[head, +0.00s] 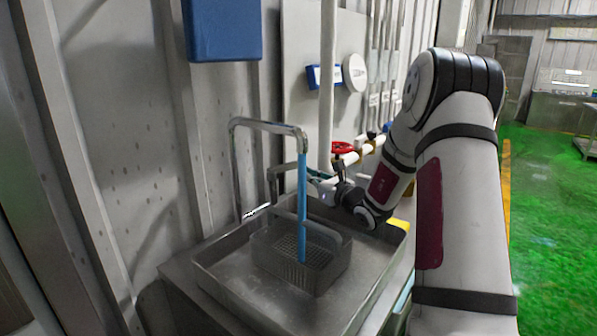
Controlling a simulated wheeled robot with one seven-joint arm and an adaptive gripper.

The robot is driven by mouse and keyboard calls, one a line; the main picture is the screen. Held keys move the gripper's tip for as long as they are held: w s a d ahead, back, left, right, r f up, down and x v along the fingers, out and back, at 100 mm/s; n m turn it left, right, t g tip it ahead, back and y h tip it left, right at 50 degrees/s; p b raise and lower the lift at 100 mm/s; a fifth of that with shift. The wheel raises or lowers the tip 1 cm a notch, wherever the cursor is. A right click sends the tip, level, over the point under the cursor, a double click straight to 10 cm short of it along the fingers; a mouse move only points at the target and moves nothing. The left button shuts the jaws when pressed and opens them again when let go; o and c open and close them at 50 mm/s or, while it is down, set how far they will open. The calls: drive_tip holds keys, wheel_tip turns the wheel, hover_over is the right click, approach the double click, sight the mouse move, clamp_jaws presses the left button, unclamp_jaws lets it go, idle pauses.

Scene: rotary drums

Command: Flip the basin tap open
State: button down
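The basin tap (270,126) is a chrome pipe that rises at the back left of the metal basin (225,289) and bends over it. A bright chrome lever (257,211) shows low by its foot. A straight blue column (302,215), looking like running water, drops from the spout into a grey perforated basket (298,273) in the basin. My gripper (290,185) reaches in from the right, above the basin and behind the blue column. It appears apart from the lever. Its fingers are small and partly hidden, so I cannot tell their opening or any contact.
Pipes with a red valve wheel (342,148) and blue handles run along the wall behind my arm. A blue box (222,29) hangs above the tap. A yellow item (399,224) lies at the basin's right rim. Open green floor (548,200) lies right.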

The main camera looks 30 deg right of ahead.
sight(294, 166)
drive_tip(key=w, duration=0.5)
drive_tip(key=shift+w+a, duration=0.15)
drive_tip(key=shift+w, duration=0.2)
drive_tip(key=shift+w+d+f+n+y+b, duration=0.1)
drive_tip(key=shift+w+d+n+y+b, duration=0.1)
drive_tip(key=shift+w+n+y+b, duration=0.5)
drive_tip(key=shift+w+r, duration=0.2)
drive_tip(key=shift+w, duration=0.1)
